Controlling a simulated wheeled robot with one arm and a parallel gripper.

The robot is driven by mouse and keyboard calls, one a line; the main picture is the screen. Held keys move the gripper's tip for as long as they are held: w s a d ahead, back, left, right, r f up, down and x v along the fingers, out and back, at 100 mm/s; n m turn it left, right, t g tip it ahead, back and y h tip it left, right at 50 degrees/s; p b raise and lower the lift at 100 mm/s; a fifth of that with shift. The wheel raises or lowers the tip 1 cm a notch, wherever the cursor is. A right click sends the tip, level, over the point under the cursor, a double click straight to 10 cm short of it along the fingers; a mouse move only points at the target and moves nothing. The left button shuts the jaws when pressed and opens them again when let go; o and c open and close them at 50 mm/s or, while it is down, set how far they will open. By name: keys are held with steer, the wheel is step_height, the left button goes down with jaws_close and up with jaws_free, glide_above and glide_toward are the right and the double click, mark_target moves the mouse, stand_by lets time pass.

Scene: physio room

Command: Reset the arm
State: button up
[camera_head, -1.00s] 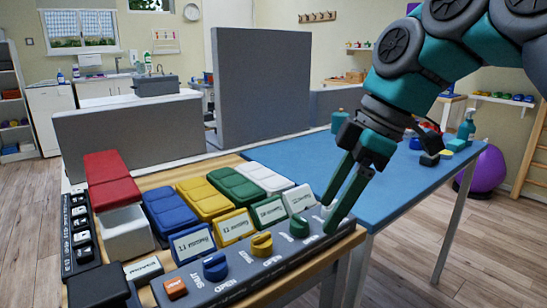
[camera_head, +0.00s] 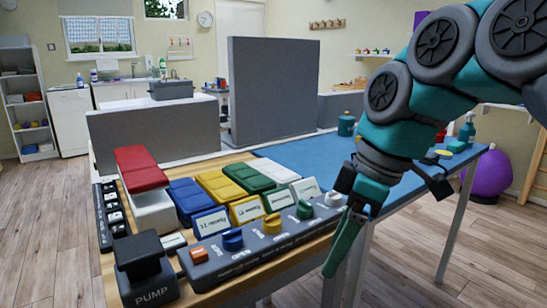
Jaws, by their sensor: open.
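My gripper (camera_head: 338,248) hangs at the right of the wooden table (camera_head: 282,274), in front of its right edge. Its fingers point down and left, and it is open with nothing seen between the fingers. The panel carries an orange switch (camera_head: 199,254) and blue (camera_head: 233,239), yellow (camera_head: 272,223), green (camera_head: 304,209) and white (camera_head: 333,199) knobs. My arm covers part of the blue mat behind.
Blue, yellow, green and white cushions (camera_head: 218,184) stand behind label cards. A red-lidded white box (camera_head: 141,170) and a black pump pedal (camera_head: 143,264) are at left. The blue-topped table (camera_head: 305,153) holds bottles at the back. The floor at front right is clear.

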steer(key=s+d+f+m+h, duration=0.1)
steer(key=s+f+m, duration=0.3)
steer(key=f, duration=0.4)
steer(key=s+d+f+m+g+h, duration=0.1)
steer(key=s+d+f+m, duration=0.1)
steer(key=s+f+m, duration=0.3)
steer(key=s+d+f+m+g+h, duration=0.1)
steer(key=s+d+f+m, duration=0.1)
steer(key=s+f+m, duration=0.2)
step_height(320, 180, down, 8)
steer(key=s, duration=0.3)
steer(key=shift+d+r+m, duration=0.15)
steer(key=shift+d+m, duration=0.2)
steer(key=shift+m, duration=0.05)
